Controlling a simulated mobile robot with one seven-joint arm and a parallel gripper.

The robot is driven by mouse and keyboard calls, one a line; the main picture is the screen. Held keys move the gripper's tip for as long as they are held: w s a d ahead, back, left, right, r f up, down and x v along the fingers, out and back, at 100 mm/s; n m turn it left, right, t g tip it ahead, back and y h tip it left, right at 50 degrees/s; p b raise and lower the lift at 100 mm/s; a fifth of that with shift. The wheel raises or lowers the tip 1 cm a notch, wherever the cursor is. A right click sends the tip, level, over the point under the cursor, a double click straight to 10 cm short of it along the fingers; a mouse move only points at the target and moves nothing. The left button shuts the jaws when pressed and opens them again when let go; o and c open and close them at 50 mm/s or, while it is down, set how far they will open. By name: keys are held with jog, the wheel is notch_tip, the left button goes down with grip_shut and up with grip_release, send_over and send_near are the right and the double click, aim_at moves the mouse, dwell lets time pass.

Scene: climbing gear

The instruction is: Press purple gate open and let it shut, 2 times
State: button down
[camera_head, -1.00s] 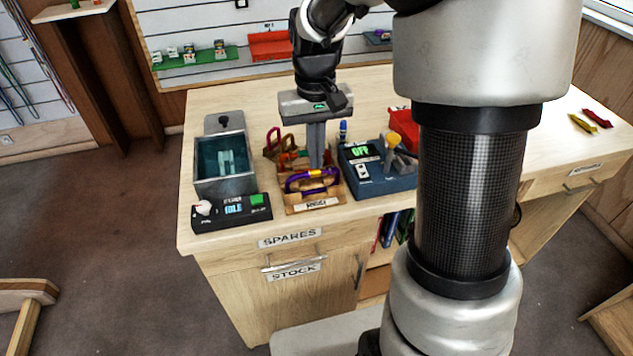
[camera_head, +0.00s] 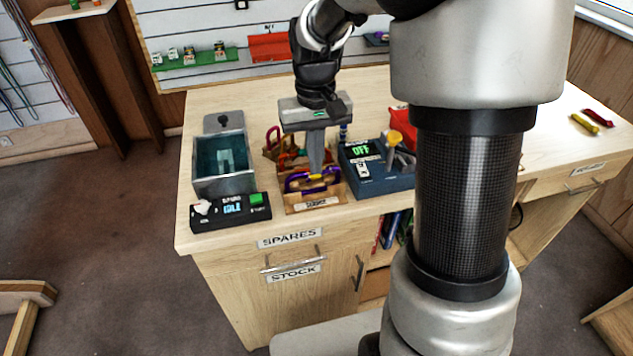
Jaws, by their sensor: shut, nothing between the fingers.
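The purple carabiner (camera_head: 290,186) lies in the wooden holder (camera_head: 300,207) labelled "SERVICE" near the front of the counter. Its yellow gate (camera_head: 323,178) is on its far side. My gripper (camera_head: 317,173) is shut and empty, pointing down, with its fingertips at the gate. The gate appears pushed inward, towards the near side of the carabiner. The fingers cover part of the gate, so exact contact is hard to see.
A grey tank (camera_head: 225,185) and a black control box (camera_head: 231,214) stand left of the holder. A blue box (camera_head: 378,178) reading "OFF", with a yellow-topped lever, is close on the right. Other carabiners (camera_head: 273,143) hang behind the holder.

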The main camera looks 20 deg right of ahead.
notch_tip(320, 180, up, 7)
jog(key=p, duration=0.5)
dwell(0.8)
jog(key=s+r+t+p, duration=0.5)
jog(key=s+r, duration=1.1)
jog(key=s, duration=0.2)
jog(key=shift+s+t, duration=0.2)
jog(key=shift+t, duration=0.1)
